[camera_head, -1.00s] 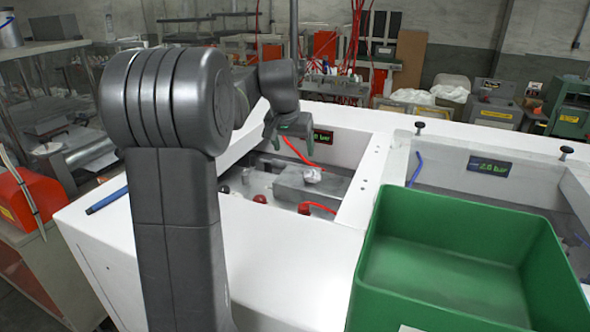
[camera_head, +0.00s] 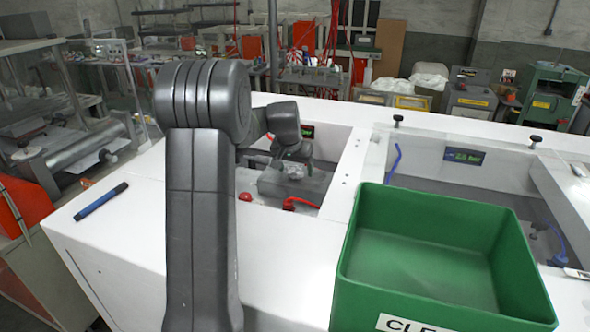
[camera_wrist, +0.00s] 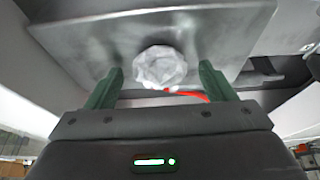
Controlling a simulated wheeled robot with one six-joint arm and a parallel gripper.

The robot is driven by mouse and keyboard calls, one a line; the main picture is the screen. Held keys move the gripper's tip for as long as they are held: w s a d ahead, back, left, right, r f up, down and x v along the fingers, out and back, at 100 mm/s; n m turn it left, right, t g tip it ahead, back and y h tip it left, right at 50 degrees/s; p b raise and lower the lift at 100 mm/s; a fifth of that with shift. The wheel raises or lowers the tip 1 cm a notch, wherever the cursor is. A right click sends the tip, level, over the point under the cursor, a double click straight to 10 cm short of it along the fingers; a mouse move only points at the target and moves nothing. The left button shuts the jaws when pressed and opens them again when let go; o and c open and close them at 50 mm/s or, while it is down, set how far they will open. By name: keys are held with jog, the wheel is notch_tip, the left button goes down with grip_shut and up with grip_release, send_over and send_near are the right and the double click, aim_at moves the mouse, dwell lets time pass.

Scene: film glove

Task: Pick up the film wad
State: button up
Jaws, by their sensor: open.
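The film wad (camera_wrist: 160,66) is a crumpled whitish ball in the wrist view, in front of a grey metal block (camera_wrist: 215,35). In the head view the wad (camera_head: 295,172) is small, on top of the grey block (camera_head: 312,186) in the left bay. My gripper (camera_wrist: 160,80) is open, with one green finger on each side of the wad as the wrist view shows it. I cannot tell whether the wad is fully between the fingertips. In the head view my gripper (camera_head: 295,158) is just behind and above the wad, and its fingers are hard to make out.
A green bin (camera_head: 430,255) with a partly cut-off label stands on the white housing at right. A red hose (camera_head: 300,202) and a red knob (camera_head: 245,196) lie near the block. Bay walls stand close around my gripper. A blue pen (camera_head: 101,201) lies at left.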

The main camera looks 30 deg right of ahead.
jog(key=c, duration=1)
jog(key=shift+c, duration=0.2)
